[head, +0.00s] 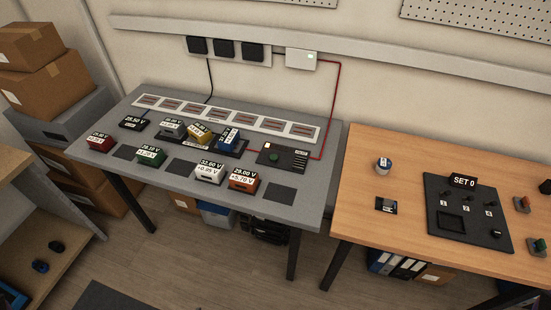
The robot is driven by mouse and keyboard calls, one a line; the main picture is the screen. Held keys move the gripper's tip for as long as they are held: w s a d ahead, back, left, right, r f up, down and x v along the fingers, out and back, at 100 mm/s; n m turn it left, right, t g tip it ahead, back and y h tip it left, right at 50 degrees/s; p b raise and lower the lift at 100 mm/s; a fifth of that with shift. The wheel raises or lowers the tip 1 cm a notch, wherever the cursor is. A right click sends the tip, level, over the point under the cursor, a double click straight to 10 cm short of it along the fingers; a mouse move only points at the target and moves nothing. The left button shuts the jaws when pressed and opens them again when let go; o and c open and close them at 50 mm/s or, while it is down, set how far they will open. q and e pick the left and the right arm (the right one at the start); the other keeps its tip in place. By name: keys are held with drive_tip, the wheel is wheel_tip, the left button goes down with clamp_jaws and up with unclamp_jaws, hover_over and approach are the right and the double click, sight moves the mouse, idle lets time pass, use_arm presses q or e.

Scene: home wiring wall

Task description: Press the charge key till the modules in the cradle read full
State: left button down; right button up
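A black charger box (283,157) sits at the right of the grey table, with a round green key (273,157) on top and a small panel beside it. To its left a dark cradle (241,151) holds a grey module (172,131), a yellow module (199,136) and a blue module (229,139). The blue one looks turned differently from the others. Their small readings are too blurred to read surely, so I cannot tell whether they are full. Neither of my grippers is in view, and nothing touches the key.
A red module (99,143), green module (151,158), white module (209,173) and orange module (243,181) stand along the table's front, among dark pads (279,194). A red cable (336,105) runs down to the charger. A wooden table (364,228) stands at right.

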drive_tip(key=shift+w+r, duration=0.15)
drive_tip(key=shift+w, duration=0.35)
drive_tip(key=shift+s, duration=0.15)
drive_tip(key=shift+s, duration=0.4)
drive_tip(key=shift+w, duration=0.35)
